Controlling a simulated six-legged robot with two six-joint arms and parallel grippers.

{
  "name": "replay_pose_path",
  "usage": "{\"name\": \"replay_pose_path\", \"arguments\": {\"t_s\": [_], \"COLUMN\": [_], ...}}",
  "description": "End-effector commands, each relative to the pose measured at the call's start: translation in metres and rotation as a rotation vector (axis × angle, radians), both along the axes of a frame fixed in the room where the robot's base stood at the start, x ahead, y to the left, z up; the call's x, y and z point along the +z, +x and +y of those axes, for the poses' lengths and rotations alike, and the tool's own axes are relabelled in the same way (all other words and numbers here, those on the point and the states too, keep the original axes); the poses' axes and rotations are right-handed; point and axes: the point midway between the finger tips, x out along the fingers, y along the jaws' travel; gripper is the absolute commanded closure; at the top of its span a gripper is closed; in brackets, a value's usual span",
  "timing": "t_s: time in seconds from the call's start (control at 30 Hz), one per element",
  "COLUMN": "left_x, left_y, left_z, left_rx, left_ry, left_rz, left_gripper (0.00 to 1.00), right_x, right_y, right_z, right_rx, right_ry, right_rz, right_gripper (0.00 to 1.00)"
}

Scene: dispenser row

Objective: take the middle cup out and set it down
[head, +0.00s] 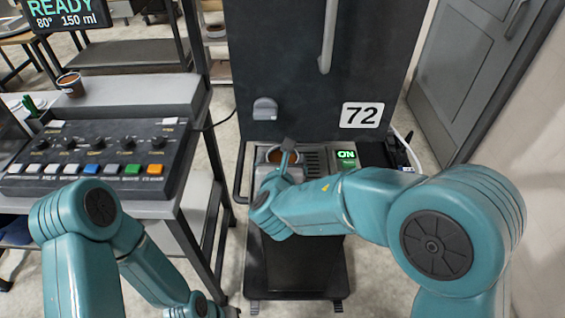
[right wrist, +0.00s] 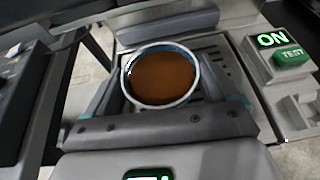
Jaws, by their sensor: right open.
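A cup of brown drink (head: 284,156) stands on the drip tray of the dark dispenser marked 72 (head: 310,95). In the right wrist view the cup (right wrist: 162,78) is upright, with a pale rim and a blue inner edge. My right gripper (head: 287,150) is at the cup. In the right wrist view its open fingers (right wrist: 165,88) lie on either side of the cup; I cannot tell whether they touch it. The arm and gripper partly cover the cup in the head view.
A lit ON sign and green TEST button (right wrist: 292,57) sit right of the tray. A button panel (head: 95,150) stands on the left table, with another filled cup (head: 71,84) behind it. A vertical handle (head: 327,35) is on the dispenser front. A grey cabinet (head: 470,70) is at right.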

Motion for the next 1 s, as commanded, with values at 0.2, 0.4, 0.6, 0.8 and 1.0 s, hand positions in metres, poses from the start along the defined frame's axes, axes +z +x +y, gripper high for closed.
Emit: {"name": "replay_pose_path", "arguments": {"t_s": [0.2, 0.4, 0.6, 0.8, 1.0], "left_x": [0.001, 0.001, 0.001, 0.003, 0.009], "left_y": [0.0, 0.0, 0.0, 0.0, 0.0], "left_z": [0.0, 0.0, 0.0, 0.0, 0.0], "left_rx": [0.0, 0.0, 0.0, 0.0, 0.0], "left_ry": [0.0, 0.0, 0.0, 0.0, 0.0], "left_rz": [0.0, 0.0, 0.0, 0.0, 0.0], "left_gripper": [1.0, 1.0, 1.0, 1.0, 1.0], "right_x": [-0.004, -0.004, -0.003, -0.002, 0.008], "right_y": [0.009, 0.008, 0.008, 0.008, 0.007], "right_z": [-0.001, -0.001, -0.001, -0.001, 0.001], "right_rx": [0.0, 0.0, 0.0, 0.0, -0.001], "right_ry": [0.001, 0.0, 0.001, 0.0, 0.0], "right_rz": [0.0, 0.0, -0.001, -0.001, -0.002], "right_gripper": [0.13, 0.42, 0.57, 0.57, 0.57]}}
